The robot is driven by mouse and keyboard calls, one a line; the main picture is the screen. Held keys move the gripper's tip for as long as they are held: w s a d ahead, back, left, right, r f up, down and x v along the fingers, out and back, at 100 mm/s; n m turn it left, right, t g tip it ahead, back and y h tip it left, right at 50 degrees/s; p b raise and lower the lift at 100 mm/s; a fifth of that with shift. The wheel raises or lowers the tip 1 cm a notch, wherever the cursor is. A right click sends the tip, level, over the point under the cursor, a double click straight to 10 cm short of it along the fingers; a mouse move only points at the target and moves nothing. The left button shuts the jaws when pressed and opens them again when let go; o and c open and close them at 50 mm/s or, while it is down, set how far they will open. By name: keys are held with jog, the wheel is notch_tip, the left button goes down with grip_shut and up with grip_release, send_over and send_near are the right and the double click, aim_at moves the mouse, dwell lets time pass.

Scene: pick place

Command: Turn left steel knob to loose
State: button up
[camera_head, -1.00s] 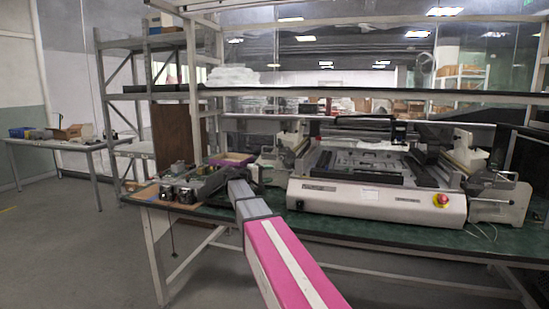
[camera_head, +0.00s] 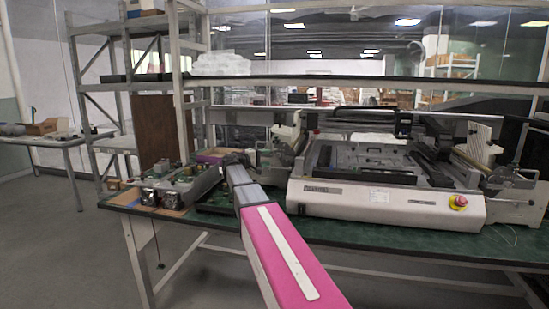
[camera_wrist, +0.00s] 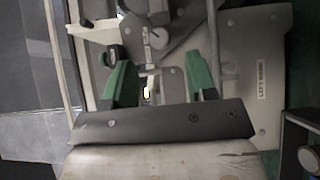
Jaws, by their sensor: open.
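The white machine (camera_head: 330,205) stands on the green-topped table (camera_head: 280,230). In the wrist view, a round pale metal knob (camera_wrist: 157,39), which looks like the left steel knob, sits on a grey bracket of the machine's side plate. My gripper (camera_wrist: 156,70) is open, with its two green fingers apart and nothing visible between them. The knob appears beyond the fingertips, roughly centred between them; contact cannot be seen. In the head view my gripper is at the machine's left end, and its fingers and the knob are too small to make out.
A black knob (camera_wrist: 111,54) lies close to the left finger in the wrist view. A white label (camera_wrist: 262,80) is on the plate at right. A grey box with electronics (camera_head: 185,185) stands left of the machine. A red button (camera_head: 458,202) is at its front right.

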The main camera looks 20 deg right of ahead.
aim_at(278, 155)
jog(key=shift+w+d, duration=0.25)
jog(key=shift+d, duration=1)
jog(key=shift+w+d, duration=0.2)
jog(key=shift+d, duration=1)
